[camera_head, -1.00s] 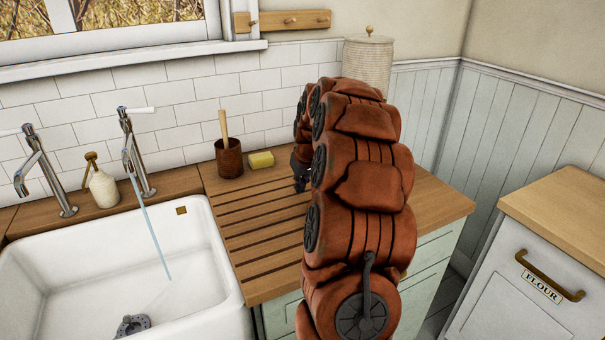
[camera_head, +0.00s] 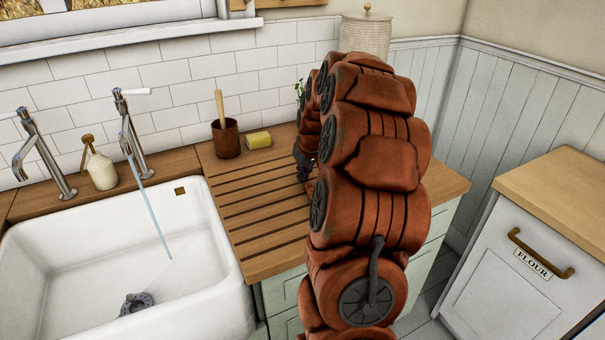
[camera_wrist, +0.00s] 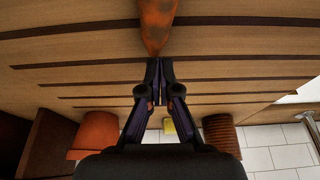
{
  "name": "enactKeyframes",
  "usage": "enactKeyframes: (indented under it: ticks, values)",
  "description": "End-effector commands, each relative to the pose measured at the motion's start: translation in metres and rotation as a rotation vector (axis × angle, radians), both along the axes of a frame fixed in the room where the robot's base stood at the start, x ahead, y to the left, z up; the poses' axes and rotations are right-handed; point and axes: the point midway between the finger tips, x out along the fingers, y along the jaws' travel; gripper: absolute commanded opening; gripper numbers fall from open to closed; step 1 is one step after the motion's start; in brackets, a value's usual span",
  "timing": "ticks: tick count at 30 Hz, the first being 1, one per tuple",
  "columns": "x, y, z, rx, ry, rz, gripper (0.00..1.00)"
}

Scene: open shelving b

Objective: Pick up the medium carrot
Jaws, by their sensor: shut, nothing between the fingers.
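An orange, tapered carrot (camera_wrist: 156,25) lies on the grooved wooden drainboard at the top of the wrist view, its narrow end towards my gripper. Its far end is cut off by the frame, and I cannot judge its size. My gripper (camera_wrist: 159,64) is shut and empty, with its fingertips just short of the carrot's narrow end. I cannot tell whether they touch it. In the head view my gripper (camera_head: 303,167) shows partly at the left of my arm, low over the drainboard. My arm hides the carrot there.
A brown cup with a wooden handle (camera_head: 226,138) and a yellow sponge (camera_head: 258,140) stand by the tiled wall. A white sink (camera_head: 215,225) with running water lies left of the drainboard (camera_head: 250,205). Green leaves (camera_head: 299,90) show behind my arm. A canister (camera_head: 365,35) stands at the back.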

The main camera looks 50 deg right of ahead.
Motion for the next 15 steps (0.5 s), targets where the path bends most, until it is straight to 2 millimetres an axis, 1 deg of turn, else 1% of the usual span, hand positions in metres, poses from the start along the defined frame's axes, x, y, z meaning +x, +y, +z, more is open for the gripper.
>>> enactKeyframes:
  ticks: [5,8,15]
  values:
    - [-0.005,0.001,-0.001,-0.001,-0.001,-0.001,0.00]
    - [-0.014,0.003,-0.002,-0.002,-0.002,-0.003,0.00]
    - [-0.042,0.014,-0.004,0.000,0.000,-0.002,0.00]
